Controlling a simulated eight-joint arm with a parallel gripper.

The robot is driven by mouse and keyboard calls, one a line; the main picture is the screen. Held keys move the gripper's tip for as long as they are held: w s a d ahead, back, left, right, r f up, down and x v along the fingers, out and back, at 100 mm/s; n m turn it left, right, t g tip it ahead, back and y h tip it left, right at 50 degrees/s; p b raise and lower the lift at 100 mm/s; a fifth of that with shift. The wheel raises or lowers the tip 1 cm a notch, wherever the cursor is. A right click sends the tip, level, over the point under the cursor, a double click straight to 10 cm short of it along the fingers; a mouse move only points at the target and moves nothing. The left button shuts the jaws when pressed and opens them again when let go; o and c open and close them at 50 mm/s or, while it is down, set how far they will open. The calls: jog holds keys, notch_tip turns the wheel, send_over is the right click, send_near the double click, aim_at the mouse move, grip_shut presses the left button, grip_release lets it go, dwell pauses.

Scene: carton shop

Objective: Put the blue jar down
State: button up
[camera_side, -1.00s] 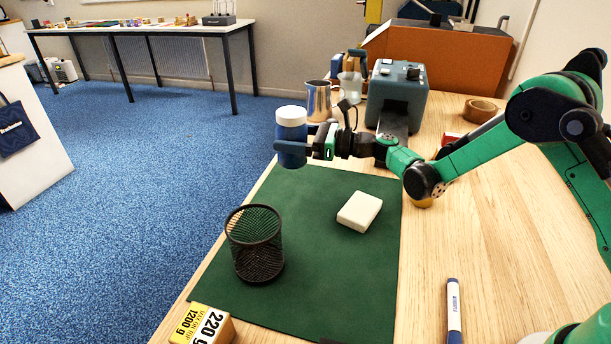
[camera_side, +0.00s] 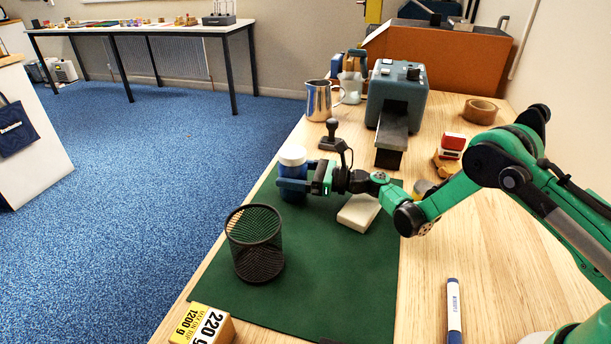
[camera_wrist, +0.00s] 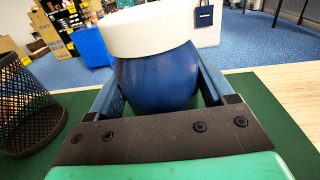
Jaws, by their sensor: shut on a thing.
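The blue jar (camera_side: 292,173) with a white lid is upright between the fingers of my gripper (camera_side: 293,186), at the far end of the green mat (camera_side: 310,270) in the side view. My gripper is shut on the jar. In the wrist view the jar (camera_wrist: 155,78) fills the middle, with a finger on each side of it. The jar is low over the mat; I cannot tell whether its base touches it.
A black mesh cup (camera_side: 256,245) stands on the mat's left, and a cream block (camera_side: 357,213) lies under my wrist. A black-handled tamper (camera_side: 331,133), a metal jug (camera_side: 319,100) and a grey-blue machine (camera_side: 397,95) stand behind. The mat's front middle is clear.

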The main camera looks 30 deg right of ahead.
jog(key=shift+f, duration=0.15)
jog(key=o, duration=1.4)
jog(key=shift+c, duration=0.2)
jog(key=shift+v, duration=1.5)
jog(key=s+r+n+g+h, duration=0.35)
jog(key=r+n, duration=0.45)
jog(key=r, duration=0.3)
jog(key=s+d+n+h, duration=0.3)
jog(key=s+n+h, duration=0.2)
jog(key=s+n, duration=0.4)
jog(key=s+d+n+g+h, duration=0.1)
jog(key=s+d+n+h, duration=0.3)
jog(key=s+n, duration=0.5)
jog(key=shift+s+d+h, duration=0.15)
jog(key=shift+d+h, duration=0.15)
jog(key=shift+h, duration=0.25)
